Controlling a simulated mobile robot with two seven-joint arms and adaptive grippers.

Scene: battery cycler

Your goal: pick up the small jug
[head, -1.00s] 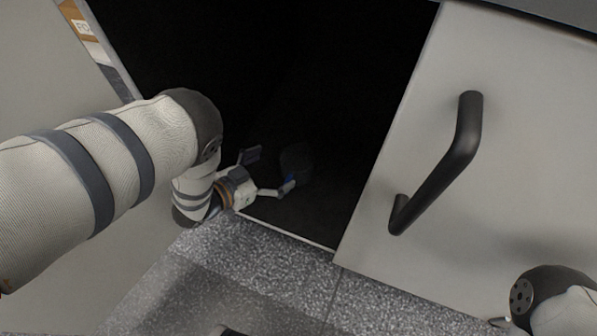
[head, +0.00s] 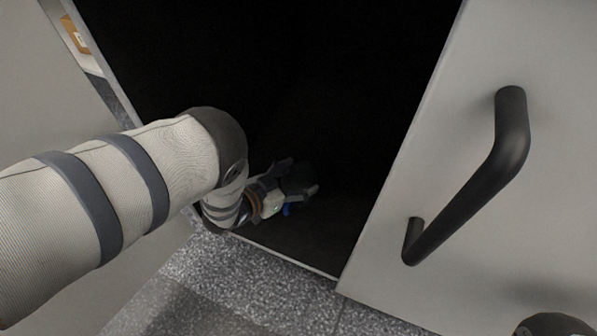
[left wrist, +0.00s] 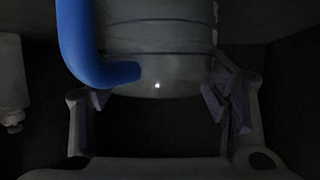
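The small jug (left wrist: 160,45) has a pale grey body with dark lines and a curved blue handle (left wrist: 85,45) at its left in the left wrist view. In the head view the jug (head: 298,178) is a dim dark shape inside the cabinet, with a bit of blue below it. My left gripper (head: 300,176) reaches into the cabinet with its fingers spread. In the left wrist view the fingers of the left gripper (left wrist: 158,100) are apart, one on each side of the jug's near end. Whether they touch it I cannot tell.
The cabinet interior is very dark. Its door (head: 455,260) with a black bar handle (head: 485,185) stands to the right of the opening. A pale container (left wrist: 12,80) is left of the jug in the left wrist view. Speckled floor (head: 240,285) lies in front.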

